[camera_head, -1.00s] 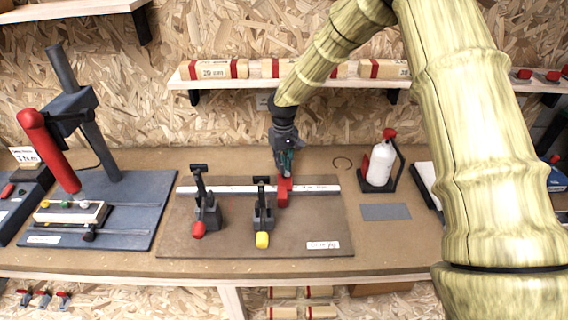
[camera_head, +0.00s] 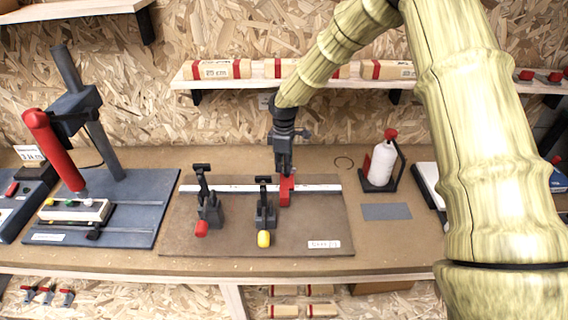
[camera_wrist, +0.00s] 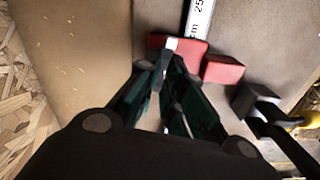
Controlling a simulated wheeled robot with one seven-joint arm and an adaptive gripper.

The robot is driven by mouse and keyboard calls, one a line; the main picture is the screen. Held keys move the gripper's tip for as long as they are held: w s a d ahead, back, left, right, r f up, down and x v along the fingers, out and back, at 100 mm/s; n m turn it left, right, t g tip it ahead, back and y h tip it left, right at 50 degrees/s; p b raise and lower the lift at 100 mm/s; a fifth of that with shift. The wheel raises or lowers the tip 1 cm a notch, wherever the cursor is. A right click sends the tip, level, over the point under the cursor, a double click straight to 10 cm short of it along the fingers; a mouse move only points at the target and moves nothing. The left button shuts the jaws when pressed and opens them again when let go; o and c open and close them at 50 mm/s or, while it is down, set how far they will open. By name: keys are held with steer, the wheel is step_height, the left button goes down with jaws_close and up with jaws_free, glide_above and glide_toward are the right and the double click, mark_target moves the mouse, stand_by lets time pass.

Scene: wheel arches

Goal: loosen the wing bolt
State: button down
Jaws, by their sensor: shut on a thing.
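The wing bolt (camera_wrist: 170,45) shows as a small pale piece between my fingertips in the wrist view. It sits over a red stop block (camera_wrist: 192,58), which also shows in the head view (camera_head: 285,193). The block sits on a white ruler rail (camera_head: 318,188) on a brown board. My gripper (camera_head: 284,172) points down onto the block from above. In the wrist view my gripper (camera_wrist: 168,50) has its fingertips close together on the bolt. The fingers hide most of the bolt, and its thread is out of sight.
Two toggle clamps stand left of the block, one with a red tip (camera_head: 201,228) and one with a yellow tip (camera_head: 264,238). A white bottle (camera_head: 381,163) stands to the right. A grey press (camera_head: 75,120) with a red handle is at left. A shelf (camera_head: 300,82) runs behind my arm.

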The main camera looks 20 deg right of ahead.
steer(key=shift+s+f+n, duration=0.1)
steer(key=shift+s+n, duration=0.05)
steer(key=shift+n, duration=0.8)
steer(key=shift+s+n, duration=0.15)
steer(key=shift+n, duration=0.8)
steer(key=c, duration=1.5)
jaws_free()
steer(key=shift+c, duration=0.2)
steer(key=shift+w, duration=0.1)
step_height(320, 180, up, 12)
